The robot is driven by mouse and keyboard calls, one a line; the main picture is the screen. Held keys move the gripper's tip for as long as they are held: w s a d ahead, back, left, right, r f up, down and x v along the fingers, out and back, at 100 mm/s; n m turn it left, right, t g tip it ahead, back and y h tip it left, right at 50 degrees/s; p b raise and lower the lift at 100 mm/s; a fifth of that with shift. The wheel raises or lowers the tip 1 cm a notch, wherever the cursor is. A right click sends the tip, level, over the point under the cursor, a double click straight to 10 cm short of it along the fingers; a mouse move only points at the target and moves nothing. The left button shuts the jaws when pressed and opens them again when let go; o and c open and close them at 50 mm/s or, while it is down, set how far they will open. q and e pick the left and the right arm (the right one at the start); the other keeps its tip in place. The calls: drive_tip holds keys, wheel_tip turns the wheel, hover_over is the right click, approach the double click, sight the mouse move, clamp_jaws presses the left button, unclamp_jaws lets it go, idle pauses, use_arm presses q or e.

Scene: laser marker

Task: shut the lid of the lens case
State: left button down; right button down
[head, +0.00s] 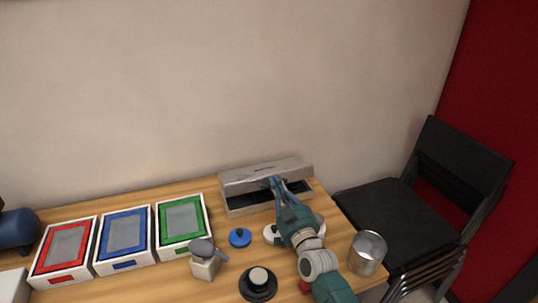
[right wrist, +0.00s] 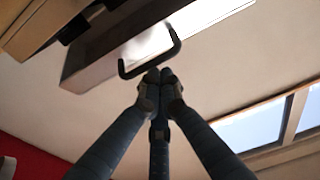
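The lens case (head: 236,207) is a long grey box at the back right of the table, near the wall. Its lid (head: 262,173) is raised and tilted, and the dark inside shows beneath it. My right gripper (head: 275,182) is at the front of the lid, near its middle. In the right wrist view its fingertips (right wrist: 159,76) are together, close to the dark handle (right wrist: 177,46) on the lid. I cannot tell whether they touch it. Nothing shows held between them. My left gripper is not in view.
Red (head: 38,268), blue (head: 104,262) and green (head: 163,245) framed trays stand at left. A blue knobbed disc (head: 240,238), a grey-topped jar (head: 204,264), a black round piece (head: 258,290) and a metal can (head: 367,252) stand in front. Black stacked chairs (head: 385,215) are at right.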

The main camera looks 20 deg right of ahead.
drive_tip(key=shift+s+f, duration=0.2)
drive_tip(key=shift+f, duration=0.15)
drive_tip(key=shift+r, duration=0.1)
